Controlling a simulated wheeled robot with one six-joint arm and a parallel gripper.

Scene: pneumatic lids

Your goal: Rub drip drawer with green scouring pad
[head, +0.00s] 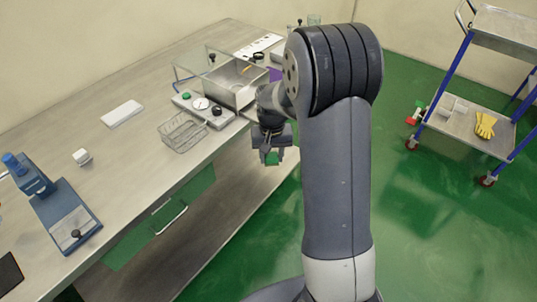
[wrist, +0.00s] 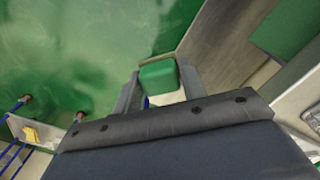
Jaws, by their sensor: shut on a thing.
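My gripper (head: 271,160) hangs pointing down just off the bench's front edge, below the bench top. It is shut on the green scouring pad (head: 271,158). In the wrist view the pad (wrist: 158,77) shows as a green block between the two fingers (wrist: 158,92). A steel box machine (head: 236,78) with a clear lid stands on the bench, behind and left of the gripper. I cannot tell for sure which part is the drip drawer. A green drawer front (head: 160,222) with a bar handle (head: 171,219) is under the bench, apart from the pad.
On the bench (head: 150,75) are a wire basket (head: 183,132), a control box (head: 203,108), a white block (head: 122,113) and a blue device (head: 62,205). A lower shelf (head: 215,215) runs below. A blue-framed cart (head: 465,117) with yellow gloves (head: 485,125) stands right.

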